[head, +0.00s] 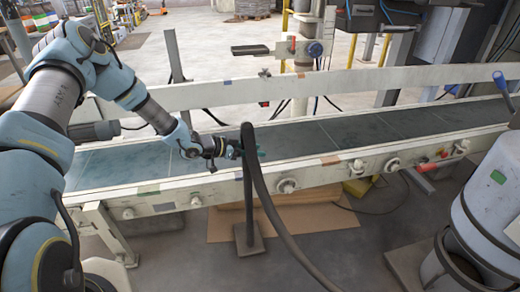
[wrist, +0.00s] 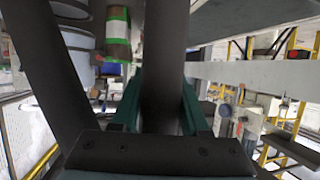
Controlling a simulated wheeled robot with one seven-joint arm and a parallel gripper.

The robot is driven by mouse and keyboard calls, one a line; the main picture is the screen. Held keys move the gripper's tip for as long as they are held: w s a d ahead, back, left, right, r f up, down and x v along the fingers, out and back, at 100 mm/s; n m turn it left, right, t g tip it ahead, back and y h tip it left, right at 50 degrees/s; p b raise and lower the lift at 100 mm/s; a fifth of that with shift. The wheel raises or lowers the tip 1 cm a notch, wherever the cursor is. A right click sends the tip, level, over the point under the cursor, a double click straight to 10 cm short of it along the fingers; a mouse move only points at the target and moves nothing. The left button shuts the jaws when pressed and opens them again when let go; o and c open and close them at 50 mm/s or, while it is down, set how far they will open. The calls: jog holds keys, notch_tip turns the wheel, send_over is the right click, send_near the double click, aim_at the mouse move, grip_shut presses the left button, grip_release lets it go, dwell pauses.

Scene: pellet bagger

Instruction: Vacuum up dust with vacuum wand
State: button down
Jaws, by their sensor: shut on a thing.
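The vacuum wand (head: 248,190) is a dark, upright tube in front of the conveyor in the head view. A flat nozzle (head: 250,244) is at its lower end, near the floor; I cannot tell whether it touches. My gripper (head: 236,153) is shut around the upper part of the wand. In the wrist view the green fingers (wrist: 160,108) stand on both sides of the dark tube (wrist: 164,60). A dark hose (head: 285,235) bends from the wand's top down past the lower picture edge. I cannot make out any dust.
The conveyor (head: 330,135), with a green belt and pale rails, crosses behind the wand. A brown sheet (head: 300,228) lies on the floor beneath it. A grey canister (head: 492,200) stands at the right. Knobs (head: 287,185) stick out of the front rail.

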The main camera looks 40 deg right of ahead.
jog(key=shift+w+a+r, duration=0.1)
jog(key=shift+w+a, duration=0.2)
jog(key=shift+a, duration=0.45)
jog(key=shift+w+a, duration=0.3)
jog(key=shift+a, duration=0.45)
jog(key=s+a+r+p, duration=0.1)
jog(key=s+a, duration=0.2)
jog(key=s, duration=0.5)
jog(key=s+a+r+p, duration=0.1)
jog(key=s+a+p, duration=0.1)
jog(key=s, duration=0.6)
jog(key=shift+s+a, duration=0.4)
jog(key=shift+a, duration=0.45)
